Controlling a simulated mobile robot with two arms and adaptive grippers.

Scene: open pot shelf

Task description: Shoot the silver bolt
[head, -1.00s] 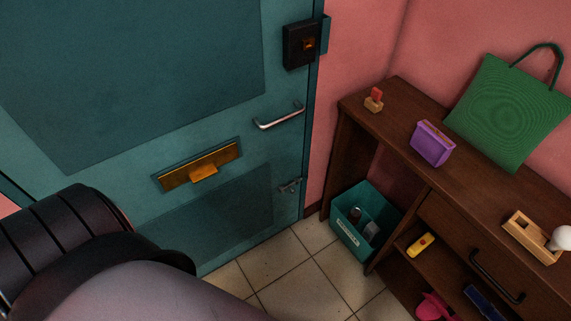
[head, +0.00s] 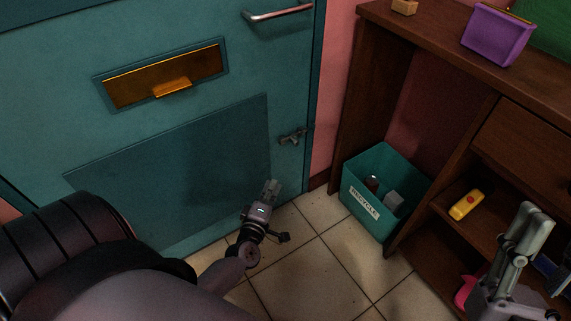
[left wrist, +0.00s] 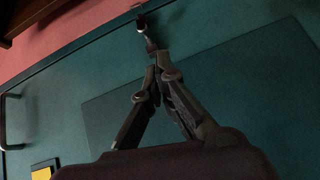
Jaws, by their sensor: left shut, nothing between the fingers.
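The silver bolt (head: 293,137) is a small metal fitting on the lower right edge of the teal door (head: 200,215), below the door handle. It also shows near the top of the left wrist view (left wrist: 146,32), partly dark. My left gripper (head: 272,187) is shut and empty, below and slightly left of the bolt, apart from it in the head view. In the left wrist view its fingertips (left wrist: 158,74) meet just below the bolt in the picture. My right gripper (head: 535,212) is at the lower right, in front of the shelf; its finger state is unclear.
A silver door handle (head: 278,14) and a brass letter slot (head: 165,78) are on the door. A teal recycle bin (head: 362,207) stands right of the door. The wooden shelf (head: 347,95) holds a purple box (head: 497,37) and a yellow object (head: 466,204). Tiled floor is clear between.

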